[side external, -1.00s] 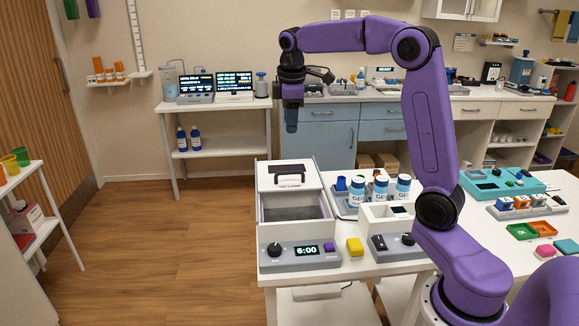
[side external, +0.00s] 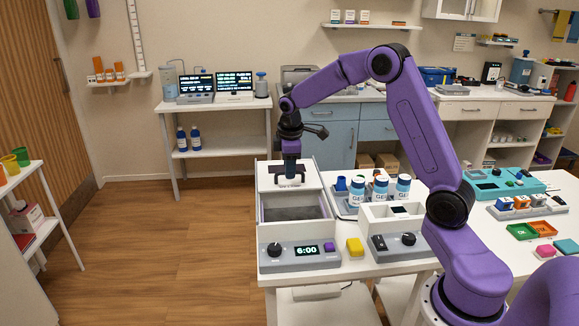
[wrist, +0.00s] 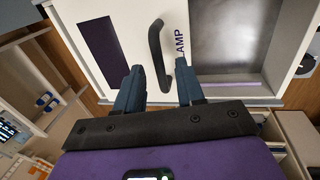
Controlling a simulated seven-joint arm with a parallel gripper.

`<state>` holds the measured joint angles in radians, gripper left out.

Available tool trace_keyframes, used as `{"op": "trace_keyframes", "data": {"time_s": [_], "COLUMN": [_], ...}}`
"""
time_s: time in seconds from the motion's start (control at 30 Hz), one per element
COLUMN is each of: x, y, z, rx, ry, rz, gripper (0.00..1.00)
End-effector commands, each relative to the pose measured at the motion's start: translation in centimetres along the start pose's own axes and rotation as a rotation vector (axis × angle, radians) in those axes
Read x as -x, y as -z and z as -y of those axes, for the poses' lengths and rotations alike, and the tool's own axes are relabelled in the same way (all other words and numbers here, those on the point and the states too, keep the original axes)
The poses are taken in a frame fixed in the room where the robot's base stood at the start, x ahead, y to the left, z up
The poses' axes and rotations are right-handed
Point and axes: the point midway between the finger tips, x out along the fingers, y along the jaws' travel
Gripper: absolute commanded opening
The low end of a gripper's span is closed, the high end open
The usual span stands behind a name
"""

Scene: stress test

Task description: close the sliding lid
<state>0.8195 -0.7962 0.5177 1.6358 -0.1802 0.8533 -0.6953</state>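The white sliding lid (side external: 270,183) covers the back part of a white box (side external: 262,214) with a 6:00 display. The front part of the box is uncovered, showing a grey cavity (side external: 294,212). The lid has a black arched handle (wrist: 157,50) and lettering ending in "AMP". My gripper (wrist: 163,78) is open. Its two blue fingers are on either side of the near end of the handle in the wrist view, with gaps visible. In the side view my gripper (side external: 291,177) points down at the handle; contact cannot be told.
A yellow block (side external: 355,246) lies right of the box's control panel. White bottles with blue caps (side external: 380,188) and a second small device (side external: 396,238) stand to the right on the same table. The floor to the left is clear.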

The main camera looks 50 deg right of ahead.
Motion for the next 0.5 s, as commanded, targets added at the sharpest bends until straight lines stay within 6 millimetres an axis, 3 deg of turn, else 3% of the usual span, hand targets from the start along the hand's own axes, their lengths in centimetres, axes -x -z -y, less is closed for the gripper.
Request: {"op": "trace_keyframes", "data": {"time_s": [0.3, 0.4, 0.43, 0.5], "x": [-0.26, -0.24, -0.24, -0.23], "y": [0.01, 0.01, 0.01, 0.01], "z": [0.02, 0.02, 0.02, 0.02], "rx": [0.0, 0.0, 0.0, 0.0], "ry": [0.0, 0.0, 0.0, 0.0], "rz": [0.0, 0.0, 0.0, 0.0], "gripper": [0.38, 0.06, 0.0, 0.0]}}
